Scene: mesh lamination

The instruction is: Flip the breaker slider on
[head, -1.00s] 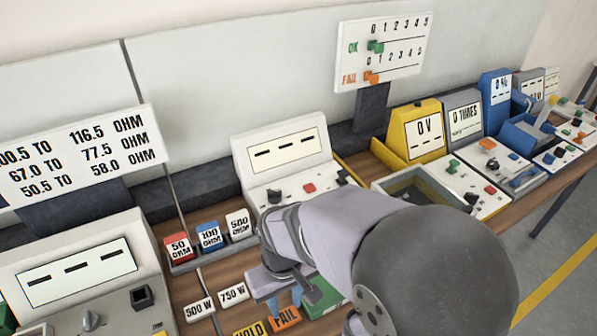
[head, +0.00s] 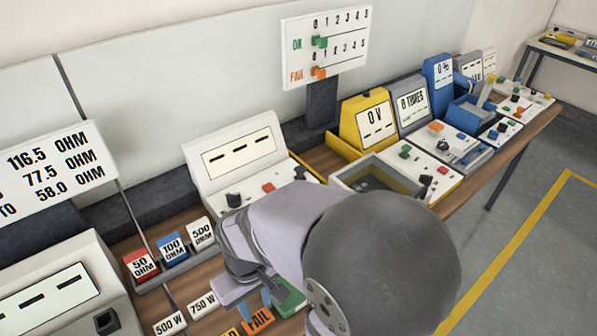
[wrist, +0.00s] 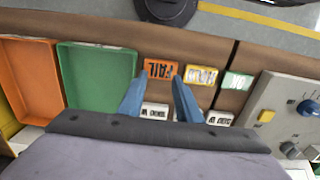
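I cannot tell for certain which control is the breaker slider. Several instrument consoles carry small controls: a white one (head: 232,155), a yellow one reading 0 V (head: 368,122), a grey one reading 0 THRES (head: 412,104) and a blue one (head: 438,75). In the head view my arm hides part of the bench.
A green tray (wrist: 97,75) and an orange tray (wrist: 30,75) lie left in the wrist view. The 50 OHM (head: 141,264), 100 OHM (head: 173,247) and 500 OHM (head: 202,233) blocks stand in a rack. A scale board (head: 325,47) stands behind. Floor is open at right.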

